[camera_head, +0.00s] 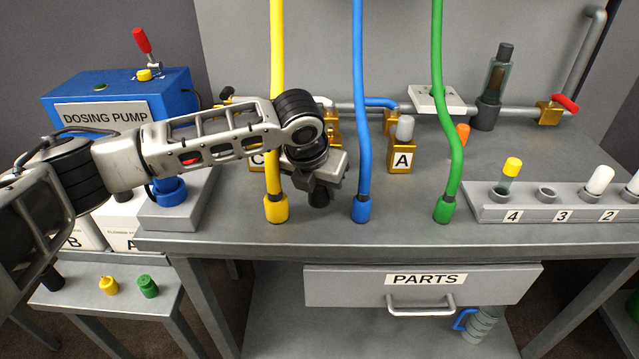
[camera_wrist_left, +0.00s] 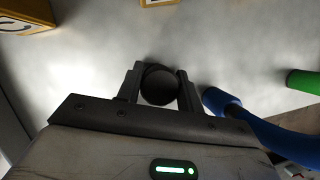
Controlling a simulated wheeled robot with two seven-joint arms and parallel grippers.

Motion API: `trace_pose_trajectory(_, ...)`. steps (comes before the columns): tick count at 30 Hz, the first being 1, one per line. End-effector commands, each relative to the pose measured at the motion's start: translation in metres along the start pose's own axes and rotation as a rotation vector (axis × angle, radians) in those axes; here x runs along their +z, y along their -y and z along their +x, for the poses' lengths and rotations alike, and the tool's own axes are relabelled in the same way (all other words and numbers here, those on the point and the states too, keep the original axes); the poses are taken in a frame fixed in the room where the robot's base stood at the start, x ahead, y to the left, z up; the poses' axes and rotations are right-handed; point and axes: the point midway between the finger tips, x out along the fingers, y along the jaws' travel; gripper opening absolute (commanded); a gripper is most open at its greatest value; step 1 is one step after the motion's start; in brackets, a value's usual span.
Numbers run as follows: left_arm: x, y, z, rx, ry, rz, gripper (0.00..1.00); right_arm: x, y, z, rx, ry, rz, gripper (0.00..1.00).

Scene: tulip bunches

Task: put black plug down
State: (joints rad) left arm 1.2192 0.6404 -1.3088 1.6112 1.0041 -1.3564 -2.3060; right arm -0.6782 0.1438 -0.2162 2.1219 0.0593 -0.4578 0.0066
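My left gripper (camera_head: 319,187) points down over the grey bench between the yellow and blue hoses. In the left wrist view its two fingers (camera_wrist_left: 160,88) stand on either side of a round black plug (camera_wrist_left: 160,84) and appear to touch it. The black plug (camera_head: 320,199) shows below the fingers in the head view, close to the bench top. I cannot tell whether its underside touches the bench. My right gripper is not in view.
Close by are the yellow hose (camera_head: 276,207), blue hose (camera_head: 361,208) and green hose (camera_head: 445,207). Brass block C (camera_head: 257,160) is behind the gripper, and brass block A (camera_head: 401,158) is behind right. A numbered rack (camera_head: 480,206) stands right. The front edge is near.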

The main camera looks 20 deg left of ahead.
Motion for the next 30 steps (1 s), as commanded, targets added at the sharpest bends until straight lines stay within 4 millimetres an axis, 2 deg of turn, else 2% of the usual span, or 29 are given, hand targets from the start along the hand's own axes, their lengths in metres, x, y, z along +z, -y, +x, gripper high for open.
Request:
trace_pose_trajectory(1,0.000,0.000,0.000,0.000,-0.001,0.000,0.48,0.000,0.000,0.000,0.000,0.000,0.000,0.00)
trace_pose_trajectory(2,0.000,0.000,0.000,0.000,-0.001,0.000,0.56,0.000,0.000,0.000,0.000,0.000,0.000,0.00)
trace_pose_trajectory(3,0.000,0.000,0.000,0.000,-0.001,0.000,0.58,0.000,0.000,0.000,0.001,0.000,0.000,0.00)
trace_pose_trajectory(11,0.000,0.000,-0.001,0.000,0.000,0.000,0.58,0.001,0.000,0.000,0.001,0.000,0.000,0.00)
trace_pose_trajectory(14,0.002,0.001,-0.008,-0.002,0.002,0.001,0.58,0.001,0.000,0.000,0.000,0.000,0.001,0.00)
trace_pose_trajectory(17,0.002,0.000,-0.023,-0.002,0.003,0.000,0.58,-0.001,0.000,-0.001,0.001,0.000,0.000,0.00)
trace_pose_trajectory(24,0.002,0.000,-0.075,-0.001,0.004,0.000,0.58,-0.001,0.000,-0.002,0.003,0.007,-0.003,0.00)
trace_pose_trajectory(30,0.002,0.000,-0.109,-0.001,0.003,0.000,0.58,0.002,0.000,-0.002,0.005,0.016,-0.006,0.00)
